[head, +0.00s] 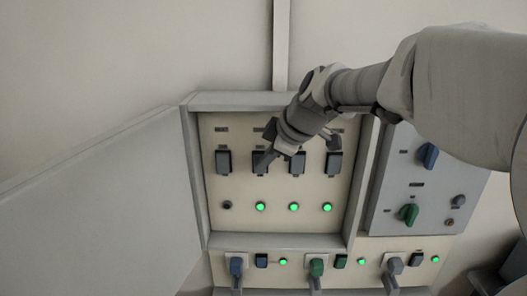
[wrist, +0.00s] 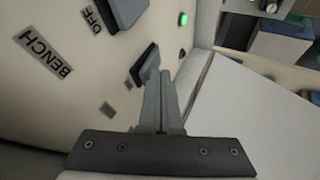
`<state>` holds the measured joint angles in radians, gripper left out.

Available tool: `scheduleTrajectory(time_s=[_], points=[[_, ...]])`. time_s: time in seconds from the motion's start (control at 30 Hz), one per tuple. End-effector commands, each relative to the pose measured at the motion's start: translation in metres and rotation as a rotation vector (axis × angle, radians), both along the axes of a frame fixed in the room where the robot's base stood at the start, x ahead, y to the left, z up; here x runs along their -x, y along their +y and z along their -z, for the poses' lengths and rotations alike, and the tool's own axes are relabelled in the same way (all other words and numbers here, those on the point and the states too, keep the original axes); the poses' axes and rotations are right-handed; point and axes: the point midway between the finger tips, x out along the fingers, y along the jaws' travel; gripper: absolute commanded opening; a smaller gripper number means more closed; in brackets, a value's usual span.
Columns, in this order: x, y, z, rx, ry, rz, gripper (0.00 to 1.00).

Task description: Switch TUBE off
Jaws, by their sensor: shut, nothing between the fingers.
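A switch panel (head: 237,190) in an open box holds a row of dark rocker switches; their labels are too small to read in the head view, and I cannot tell which is TUBE. My gripper (head: 263,163) is shut and empty, in front of the second switch from the left in the head view. In the wrist view its fingers (wrist: 163,80) are right beside a rocker switch (wrist: 146,64) with an unreadable label; I cannot tell whether they touch it. The neighbouring switch (wrist: 124,10) has the labels BENCH (wrist: 45,58) and OFF (wrist: 93,18).
Below the switches, the left lamp (head: 227,205) is dark and three others, such as this lamp (head: 260,206), glow green. An open door (head: 95,190) stands at left. A side panel (head: 420,170) with knobs is at right. A lower panel (head: 335,262) has further switches and handles.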

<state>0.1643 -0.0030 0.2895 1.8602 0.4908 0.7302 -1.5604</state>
Motion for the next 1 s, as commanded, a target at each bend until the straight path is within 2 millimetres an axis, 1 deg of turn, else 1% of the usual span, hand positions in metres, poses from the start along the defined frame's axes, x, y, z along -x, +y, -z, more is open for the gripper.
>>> scheduleTrajectory(time_s=[0.13,0.2,0.43,0.73,1.0], points=[[-0.008,0.001,0.001,0.0,-0.003,-0.002,0.0],[-0.007,0.0,-0.003,0.0,-0.002,-0.002,0.0],[-0.007,0.0,-0.004,0.0,-0.002,0.0,0.0],[-0.008,0.0,-0.022,-0.002,-0.012,0.002,0.0],[-0.008,0.0,-0.026,-0.004,-0.017,0.004,0.0]])
